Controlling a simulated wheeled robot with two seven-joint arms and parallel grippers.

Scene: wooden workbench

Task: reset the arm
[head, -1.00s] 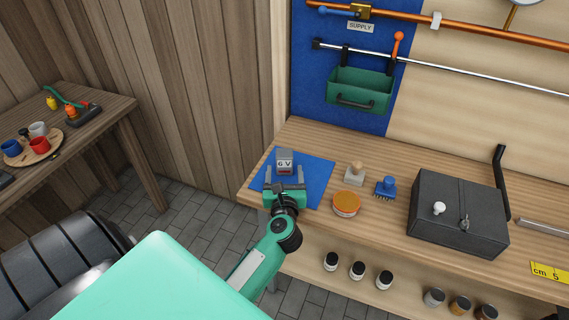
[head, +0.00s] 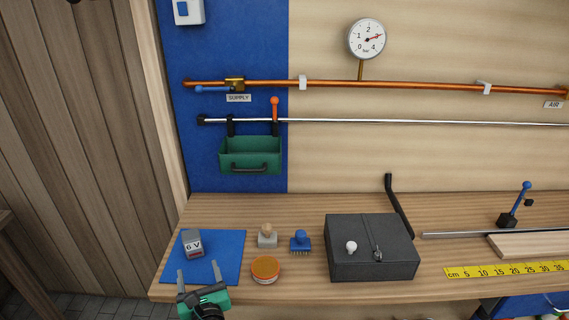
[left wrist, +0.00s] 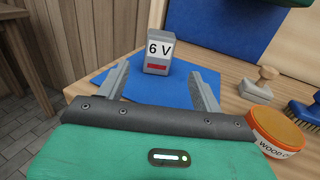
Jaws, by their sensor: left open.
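My left gripper (head: 198,274) is at the front left edge of the workbench, over the near part of the blue mat (head: 224,256). Its two fingers are apart with nothing between them. In the left wrist view the open fingers (left wrist: 160,85) point toward a grey block marked 6 V (left wrist: 159,52). The 6 V block (head: 192,243) stands upright on the mat, just beyond the fingertips and apart from them. My right gripper is not in view.
Right of the mat are a stamp (head: 267,236), a blue brush (head: 300,242) and an orange-lidded tin (head: 265,269). A dark box (head: 372,250) stands farther right, near a yellow ruler (head: 505,269). A green bin (head: 251,154) hangs on the wall behind.

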